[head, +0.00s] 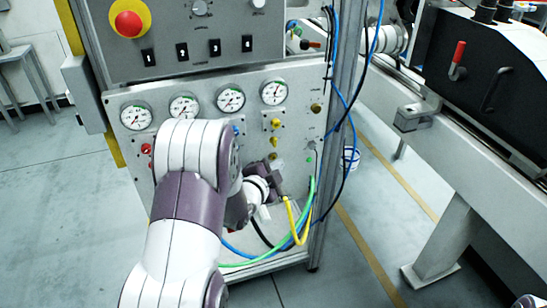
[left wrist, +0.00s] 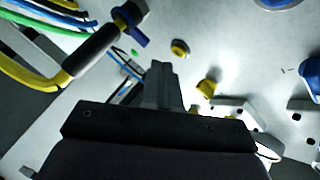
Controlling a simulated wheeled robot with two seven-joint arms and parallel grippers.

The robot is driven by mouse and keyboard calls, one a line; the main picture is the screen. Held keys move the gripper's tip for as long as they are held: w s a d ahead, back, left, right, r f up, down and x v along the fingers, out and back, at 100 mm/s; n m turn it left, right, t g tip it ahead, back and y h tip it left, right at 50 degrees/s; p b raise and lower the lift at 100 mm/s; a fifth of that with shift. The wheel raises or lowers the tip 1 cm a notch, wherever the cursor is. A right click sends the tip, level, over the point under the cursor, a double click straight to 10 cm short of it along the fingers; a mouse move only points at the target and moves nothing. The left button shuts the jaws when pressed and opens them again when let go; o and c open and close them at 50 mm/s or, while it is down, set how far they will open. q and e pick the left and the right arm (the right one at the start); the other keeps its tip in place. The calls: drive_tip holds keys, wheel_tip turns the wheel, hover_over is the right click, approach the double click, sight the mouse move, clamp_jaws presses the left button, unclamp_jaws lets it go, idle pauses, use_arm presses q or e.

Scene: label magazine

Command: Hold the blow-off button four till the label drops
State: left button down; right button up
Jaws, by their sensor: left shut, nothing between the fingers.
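My left gripper (head: 276,184) is at the lower right of the grey gauge panel (head: 205,120). The left wrist view shows its fingers (left wrist: 162,80) closed together with nothing between them, pointing at the panel. A yellow round button (left wrist: 180,48) is just beyond the fingertips, and another yellow knob (left wrist: 206,88) is to their right. I cannot tell whether the fingertips touch the panel. Brass-yellow fittings (head: 275,124) run down the panel in the head view. No number is legible beside the buttons, so I cannot tell which is button four. No label is distinguishable. My right gripper is out of view.
A blue-handled valve (left wrist: 131,24) and a yellow hose (left wrist: 40,80) are close left of the fingers in the wrist view. Several gauges (head: 231,99) line the panel, below a red emergency knob (head: 128,23). Blue cables (head: 348,110) hang along the right post. A conveyor stands farther right.

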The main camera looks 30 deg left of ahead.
use_arm(q)
drive_tip(key=shift+w+a, duration=0.1)
idle(0.3)
drive_tip(key=shift+w+a, duration=0.2)
drive_tip(key=shift+a, duration=0.05)
drive_tip(key=shift+w+a, duration=0.25)
drive_tip(key=shift+a, duration=0.05)
idle(2.0)
drive_tip(key=shift+d, duration=0.1)
drive_tip(key=shift+s+d, duration=0.55)
drive_tip(key=s+d, duration=0.3)
drive_tip(key=shift+s+d+b, duration=0.15)
drive_tip(key=shift+d+b, duration=0.25)
idle(0.5)
